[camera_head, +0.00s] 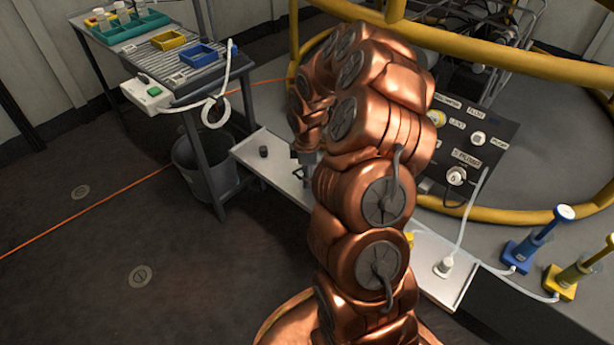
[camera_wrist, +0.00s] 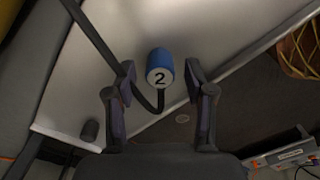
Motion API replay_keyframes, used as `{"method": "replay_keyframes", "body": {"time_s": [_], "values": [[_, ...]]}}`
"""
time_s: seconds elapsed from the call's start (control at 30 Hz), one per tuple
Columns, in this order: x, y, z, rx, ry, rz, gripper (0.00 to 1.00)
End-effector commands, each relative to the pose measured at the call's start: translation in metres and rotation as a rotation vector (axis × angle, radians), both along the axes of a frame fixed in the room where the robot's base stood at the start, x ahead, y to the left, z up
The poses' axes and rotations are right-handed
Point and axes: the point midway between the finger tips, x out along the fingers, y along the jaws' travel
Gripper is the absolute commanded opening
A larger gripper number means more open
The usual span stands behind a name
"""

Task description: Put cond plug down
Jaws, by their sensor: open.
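In the wrist view a blue plug (camera_wrist: 161,70) with a white end marked "2" is between the fingers of my gripper (camera_wrist: 160,78). A dark cable curves up to it from the left. The fingers are open, with a visible gap on both sides of the plug. The plug appears to be over or on the pale shelf (camera_wrist: 95,75); contact cannot be told. I cannot tell from any label that it is the cond plug. In the head view my arm hides the plug and most of my gripper.
A small dark cylinder (camera_head: 263,152) stands on the shelf's left end, also in the wrist view (camera_wrist: 90,130). A white plug (camera_head: 445,267) with a pale cable sits on the right end. A control panel (camera_head: 470,140), yellow rails and blue and yellow syringe-like devices are at right.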

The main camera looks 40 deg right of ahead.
Motion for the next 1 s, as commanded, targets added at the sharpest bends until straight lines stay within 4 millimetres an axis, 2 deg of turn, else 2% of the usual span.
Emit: {"method": "replay_keyframes", "body": {"time_s": [0.4, 0.67, 0.77, 0.87, 1.0], "values": [[0.001, 0.000, 0.079, 0.000, -0.004, 0.001, 0.54], [0.000, 0.003, 0.109, 0.002, -0.001, -0.003, 0.54], [-0.006, 0.019, 0.120, 0.008, 0.006, -0.019, 0.54], [-0.019, 0.046, 0.136, 0.020, 0.022, -0.060, 0.54], [-0.051, 0.091, 0.162, 0.026, 0.058, -0.145, 0.54]]}}
